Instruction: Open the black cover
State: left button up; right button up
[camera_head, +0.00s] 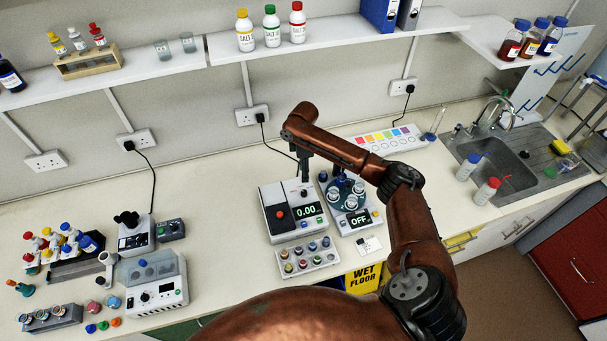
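A white instrument (270,202) with a lit 0.00 display stands at the middle of the bench. A flat black panel (284,224) with an orange-red spot lies on its top left; I cannot tell for sure that this is the black cover. My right gripper (303,173) points down at the back of this instrument, near its rear edge. It is small and dark, so its finger gap and any contact are unclear. My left gripper is out of view.
A device reading OFF (361,219) with a round carousel stands just right. A vial rack (307,258) sits in front. A shelf (340,32) with bottles runs above. The sink (500,158) is at right.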

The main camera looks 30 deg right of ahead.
aim_at(279, 215)
jog(key=k, duration=1.5)
